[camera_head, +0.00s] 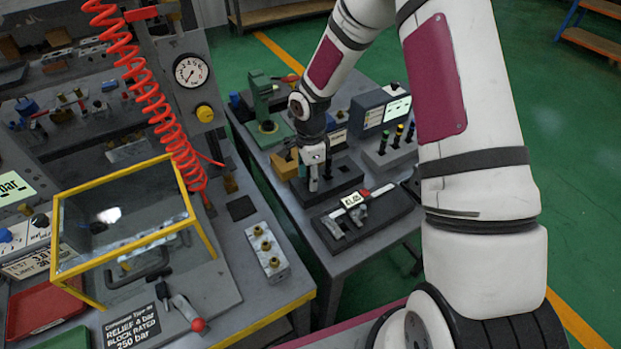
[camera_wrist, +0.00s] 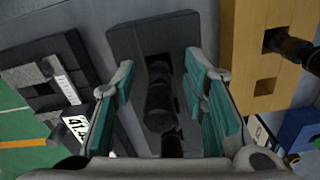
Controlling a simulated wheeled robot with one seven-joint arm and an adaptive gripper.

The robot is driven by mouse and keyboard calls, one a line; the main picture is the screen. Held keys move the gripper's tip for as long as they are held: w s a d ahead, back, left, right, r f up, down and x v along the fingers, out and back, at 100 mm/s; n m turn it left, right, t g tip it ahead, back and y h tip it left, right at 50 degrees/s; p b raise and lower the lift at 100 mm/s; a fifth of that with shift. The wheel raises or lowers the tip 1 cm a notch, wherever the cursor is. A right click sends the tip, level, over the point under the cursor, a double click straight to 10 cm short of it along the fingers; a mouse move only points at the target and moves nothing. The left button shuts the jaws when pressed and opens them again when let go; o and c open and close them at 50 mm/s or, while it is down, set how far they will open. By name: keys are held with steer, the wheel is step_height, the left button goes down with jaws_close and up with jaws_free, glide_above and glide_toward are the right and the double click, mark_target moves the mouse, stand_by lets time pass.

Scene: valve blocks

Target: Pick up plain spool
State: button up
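A dark, stepped spool (camera_wrist: 160,105) stands in a dark grey block (camera_wrist: 130,45) in the wrist view. It shows no coloured mark, but its surface is dim. My gripper (camera_wrist: 160,72) is open, with one green-padded finger on each side of the spool and gaps visible between pads and spool. In the head view my gripper (camera_head: 313,180) points down over the same dark block (camera_head: 340,182) on the far bench. The spool cannot be made out there.
A wooden block (camera_wrist: 264,88) with a dark part in it stands close on the right in the wrist view. A caliper (camera_head: 355,207) lies on a black holder in front. A rack of colour-topped pieces (camera_head: 392,150) and a grey display box (camera_head: 375,112) stand behind right.

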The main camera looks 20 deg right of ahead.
jaws_close()
steer(key=shift+r, duration=0.15)
